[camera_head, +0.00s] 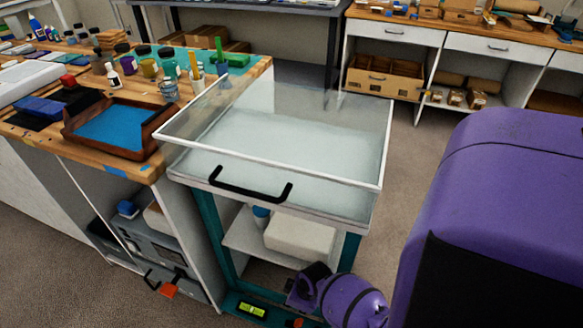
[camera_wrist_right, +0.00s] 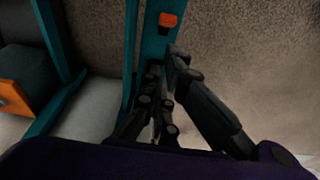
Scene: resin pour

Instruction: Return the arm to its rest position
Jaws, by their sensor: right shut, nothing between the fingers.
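My right arm (camera_head: 352,302) is purple and hangs low at the front of a teal-framed cabinet (camera_head: 352,252). Its dark gripper (camera_head: 307,285) is in front of the cabinet's lower part, near the base. In the right wrist view the black fingers (camera_wrist_right: 163,75) are together with nothing between them. A teal post (camera_wrist_right: 132,50) and an orange-red part (camera_wrist_right: 168,20) are close to the fingertips there; whether they touch cannot be told. My left gripper is not in view.
The cabinet's clear lid (camera_head: 384,140) has a black handle (camera_head: 250,194) and covers a pale chamber. A green display (camera_head: 252,309) is low on its base. A wooden workbench (camera_head: 140,172) with a blue-filled tray (camera_head: 150,134) and bottles stands left. Open carpet (camera_head: 412,160) lies to the right.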

